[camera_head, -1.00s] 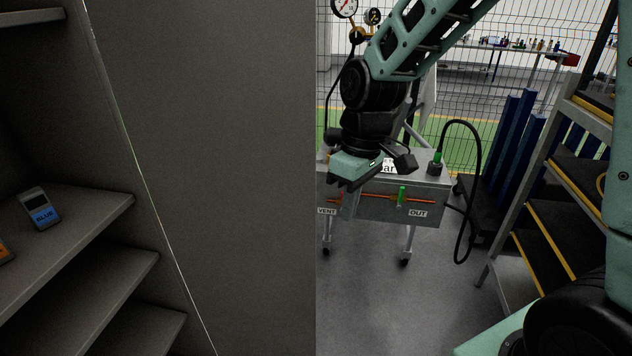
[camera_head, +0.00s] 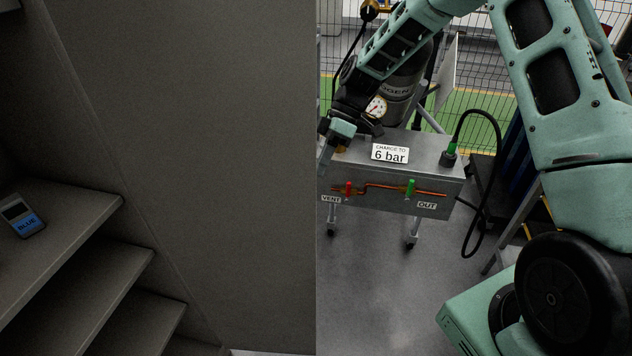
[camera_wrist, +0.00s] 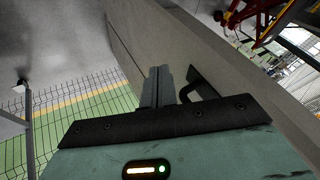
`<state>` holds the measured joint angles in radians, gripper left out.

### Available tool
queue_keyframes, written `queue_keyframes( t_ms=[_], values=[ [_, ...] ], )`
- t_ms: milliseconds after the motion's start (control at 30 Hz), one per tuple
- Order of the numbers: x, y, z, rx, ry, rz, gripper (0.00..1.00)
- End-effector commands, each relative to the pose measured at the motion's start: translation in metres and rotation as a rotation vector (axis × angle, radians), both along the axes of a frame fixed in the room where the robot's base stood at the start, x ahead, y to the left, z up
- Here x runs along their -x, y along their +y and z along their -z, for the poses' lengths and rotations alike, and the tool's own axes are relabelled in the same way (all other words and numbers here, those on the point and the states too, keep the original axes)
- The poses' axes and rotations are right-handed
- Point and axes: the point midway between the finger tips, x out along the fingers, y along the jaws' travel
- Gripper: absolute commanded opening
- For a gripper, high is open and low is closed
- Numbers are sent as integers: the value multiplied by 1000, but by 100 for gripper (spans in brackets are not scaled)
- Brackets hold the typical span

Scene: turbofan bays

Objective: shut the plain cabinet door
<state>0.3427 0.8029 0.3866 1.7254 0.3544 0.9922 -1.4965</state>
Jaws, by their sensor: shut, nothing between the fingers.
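The plain cabinet door (camera_head: 220,150) stands open as a large grey panel in the head view, with the open cabinet's shelves (camera_head: 75,225) to its left. In the wrist view the door (camera_wrist: 150,35) runs diagonally as a pale panel with a dark bar handle (camera_wrist: 207,88). My gripper (camera_head: 323,163) is at the door's right edge in the head view, where the door partly hides it. In the wrist view my gripper (camera_wrist: 158,72) is shut and empty, its fingers over the door's face beside the handle. I cannot tell whether they touch the door.
A blue-labelled device (camera_head: 22,217) lies on a cabinet shelf. A grey charging cart (camera_head: 400,180) with red and green valves, a gas cylinder and a black hose (camera_head: 497,150) stands right of the door. A wire fence is behind it. Grey floor (camera_head: 370,290) is clear in front.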

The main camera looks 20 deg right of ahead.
Motion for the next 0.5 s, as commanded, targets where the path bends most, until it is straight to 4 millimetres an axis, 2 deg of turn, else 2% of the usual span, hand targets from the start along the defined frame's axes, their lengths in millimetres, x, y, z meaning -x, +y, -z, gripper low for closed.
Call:
queue_keyframes(
  t_ms=[167, 300, 500],
  values=[
    [11, 20, 24, 0, 4, -3, 0],
    [31, 28, 21, 1, 1, -1, 0],
    [43, 34, 23, 2, 0, -1, 0]
  ],
)
